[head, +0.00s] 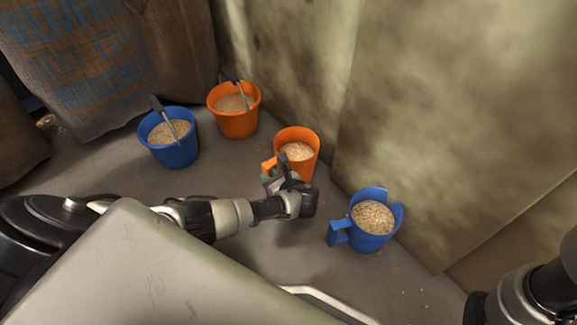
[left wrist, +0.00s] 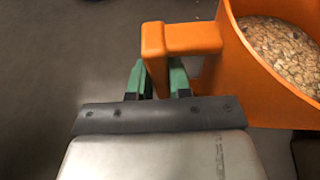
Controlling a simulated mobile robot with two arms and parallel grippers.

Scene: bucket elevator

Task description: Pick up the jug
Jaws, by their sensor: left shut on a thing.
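An orange jug (head: 304,140) with oat-like flakes in it stands near the wall in the head view. Its handle points left, towards my left gripper (head: 271,180). In the left wrist view the orange jug (left wrist: 262,72) fills the right side. My left gripper (left wrist: 158,80), with green fingers, is shut on the jug's handle (left wrist: 182,40). A blue jug (head: 372,222) filled with grain stands apart to the right, its handle pointing left. Part of my right arm shows at the lower right of the head view; its gripper is out of the picture.
A blue bucket (head: 170,150) and an orange bucket (head: 237,121), each with grain and a scoop or tool in it, stand at the back left. Large printed sacks (head: 75,62) lean behind them. A stained wall (head: 400,110) bounds the right side. Bare floor lies between buckets and jugs.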

